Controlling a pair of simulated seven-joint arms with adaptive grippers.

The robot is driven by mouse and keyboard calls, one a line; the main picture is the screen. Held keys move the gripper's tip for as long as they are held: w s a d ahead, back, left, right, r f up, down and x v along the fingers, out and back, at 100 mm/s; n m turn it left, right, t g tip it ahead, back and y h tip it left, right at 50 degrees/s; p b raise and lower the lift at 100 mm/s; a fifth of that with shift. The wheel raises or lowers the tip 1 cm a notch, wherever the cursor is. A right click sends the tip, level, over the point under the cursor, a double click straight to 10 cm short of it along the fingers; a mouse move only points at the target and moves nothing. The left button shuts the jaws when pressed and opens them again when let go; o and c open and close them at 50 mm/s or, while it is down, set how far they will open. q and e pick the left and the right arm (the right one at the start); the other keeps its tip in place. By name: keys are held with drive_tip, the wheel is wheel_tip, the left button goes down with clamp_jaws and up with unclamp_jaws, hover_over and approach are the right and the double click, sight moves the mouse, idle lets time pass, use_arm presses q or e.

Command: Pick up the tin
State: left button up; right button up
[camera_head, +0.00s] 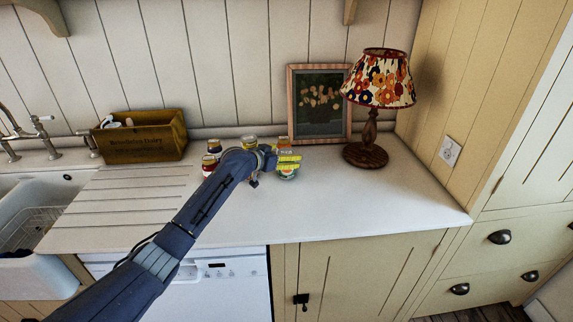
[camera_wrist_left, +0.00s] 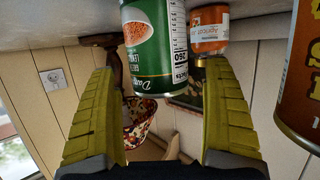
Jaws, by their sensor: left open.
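The green tin (camera_head: 288,174) with a pale label stands on the counter, partly hidden by my left gripper (camera_head: 288,162). The left wrist view is upside down; there the tin (camera_wrist_left: 156,45) shows its green label with a picture of food. My left gripper (camera_wrist_left: 158,70) is open, with one yellow finger on each side of the tin. A gap shows between the tin and each finger. I cannot tell how far the tin reaches in between them. My right gripper is not in view.
A jar with an orange label (camera_wrist_left: 208,30) stands close beyond the tin. A large brown tin (camera_wrist_left: 303,90) is near one finger. Several jars (camera_head: 214,147) stand left of the gripper. A lamp (camera_head: 366,155) and framed picture (camera_head: 291,105) stand behind. The counter's right front (camera_head: 400,205) is clear.

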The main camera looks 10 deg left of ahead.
use_arm(q)
drive_tip(key=shift+w+d+f, duration=0.2)
drive_tip(key=shift+w+d, duration=0.1)
drive_tip(key=shift+w, duration=0.2)
drive_tip(key=shift+c, duration=0.2)
drive_tip(key=c, duration=1.5)
drive_tip(key=shift+c, duration=0.3)
drive_tip(key=shift+r, duration=0.2)
